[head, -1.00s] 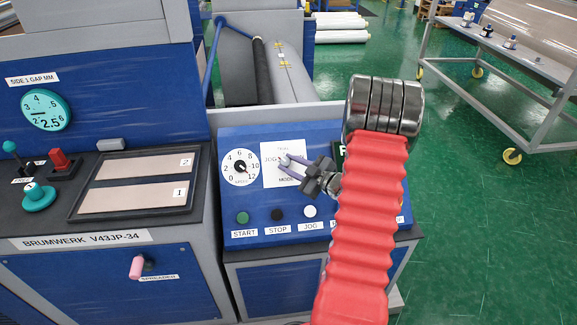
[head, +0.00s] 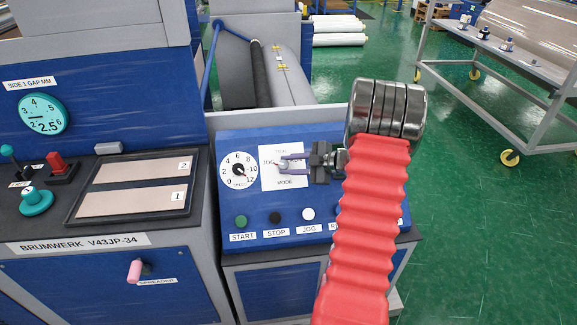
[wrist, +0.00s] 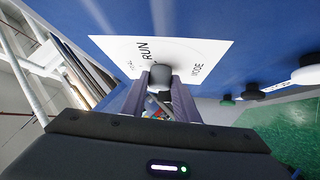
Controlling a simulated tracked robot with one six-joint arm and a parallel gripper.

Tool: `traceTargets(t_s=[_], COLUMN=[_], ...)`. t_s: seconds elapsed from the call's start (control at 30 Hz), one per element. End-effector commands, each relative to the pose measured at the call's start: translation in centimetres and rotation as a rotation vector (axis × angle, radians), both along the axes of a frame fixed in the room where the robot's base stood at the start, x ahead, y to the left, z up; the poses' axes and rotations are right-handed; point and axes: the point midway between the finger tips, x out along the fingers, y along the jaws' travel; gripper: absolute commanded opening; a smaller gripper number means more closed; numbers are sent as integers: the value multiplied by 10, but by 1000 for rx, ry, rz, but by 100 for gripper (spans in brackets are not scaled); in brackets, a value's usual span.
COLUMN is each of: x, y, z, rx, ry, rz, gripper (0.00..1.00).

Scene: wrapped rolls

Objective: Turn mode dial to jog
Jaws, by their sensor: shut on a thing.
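The mode dial (head: 284,164) is a small grey knob on a white plate (head: 284,182) with the words TRIAL, JOG and MODE, set in the blue control panel. My gripper (head: 286,163) comes at it from the right and is shut on the dial, with a finger above and one below. In the wrist view the rounded dial (wrist: 160,76) sits between my two fingertips (wrist: 160,82), in front of the plate with RUN and MODE on it. The dial's pointer cannot be made out, so its setting is unclear.
Left of the plate is a round speed dial (head: 238,170). Below are the green START (head: 241,221), black STOP (head: 275,217) and white JOG (head: 308,214) buttons. My red-sleeved arm hides the panel's right part. A cart (head: 500,75) stands at the back right on green floor.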

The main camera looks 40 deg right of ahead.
Motion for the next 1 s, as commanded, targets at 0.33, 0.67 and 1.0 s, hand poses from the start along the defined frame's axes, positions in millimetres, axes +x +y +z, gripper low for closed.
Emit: traceTargets(t_s=[0.33, 0.67, 1.0], x=[0, 0, -9], y=[3, 2, -3], z=[0, 0, 5], rx=[1, 1, -1], ry=[0, -1, -1], rz=[7, 4, 3], gripper=[31, 46, 46])
